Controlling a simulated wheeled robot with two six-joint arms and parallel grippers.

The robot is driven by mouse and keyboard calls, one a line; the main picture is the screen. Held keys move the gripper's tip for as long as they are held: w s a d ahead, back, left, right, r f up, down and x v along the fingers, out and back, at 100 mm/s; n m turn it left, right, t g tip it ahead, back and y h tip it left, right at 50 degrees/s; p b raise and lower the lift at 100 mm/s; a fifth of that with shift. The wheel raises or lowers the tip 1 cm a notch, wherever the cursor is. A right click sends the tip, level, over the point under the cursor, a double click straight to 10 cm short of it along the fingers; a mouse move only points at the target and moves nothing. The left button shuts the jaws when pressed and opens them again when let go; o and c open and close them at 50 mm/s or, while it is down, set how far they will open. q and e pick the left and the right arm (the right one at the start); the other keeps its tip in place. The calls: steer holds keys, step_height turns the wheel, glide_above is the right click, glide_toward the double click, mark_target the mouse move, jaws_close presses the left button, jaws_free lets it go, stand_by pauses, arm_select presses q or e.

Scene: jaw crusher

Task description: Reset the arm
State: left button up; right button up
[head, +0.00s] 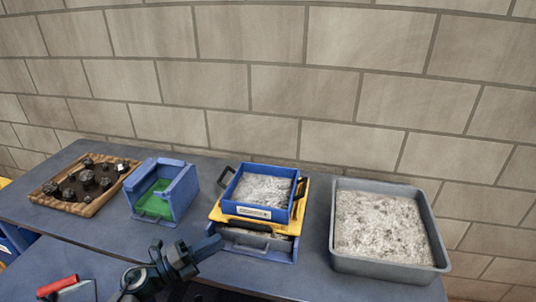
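My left gripper (208,247) is dark and comes up from the bottom edge, left of centre. My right gripper is not in view.
On the blue table (310,272) stand a wooden tray (97,205) with dark rocks, a blue bin (178,205) with a green inside, a blue tray (254,214) of grey gravel on a yellow frame (313,187), and a grey tub (385,266) of pale gravel. A red-handled tool (57,286) lies front left.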

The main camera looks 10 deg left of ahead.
arm_select(q)
steer(key=s+a+f+n+t+y, duration=0.15)
steer(key=a+n+y, duration=0.25)
steer(key=n+y, duration=0.6)
steer(key=s+a+f+n+t+y, duration=0.1)
steer(key=s+a+n+t+y, duration=0.15)
steer(key=a+n+y, duration=0.65)
steer(key=s+d+f+n+g+h, duration=0.1)
steer(key=s+d+f+n+g, duration=0.2)
steer(key=s+g, duration=0.3)
steer(key=s+d+f+n+g+h, duration=0.2)
steer(key=s+d+f+n+g, duration=0.15)
steer(key=s, duration=0.55)
steer(key=s+d+f+n+g+h, duration=0.1)
steer(key=s+d+f+n+g, duration=0.25)
steer(key=s, duration=0.35)
step_height(320, 180, down, 28)
steer(key=a+g, duration=0.2)
steer(key=a, duration=0.1)
steer(key=s+f+g, duration=0.1)
steer(key=s+f, duration=1.7)
steer(key=f, duration=0.2)
steer(key=shift+a+f, duration=0.25)
steer(key=shift+a, duration=0.15)
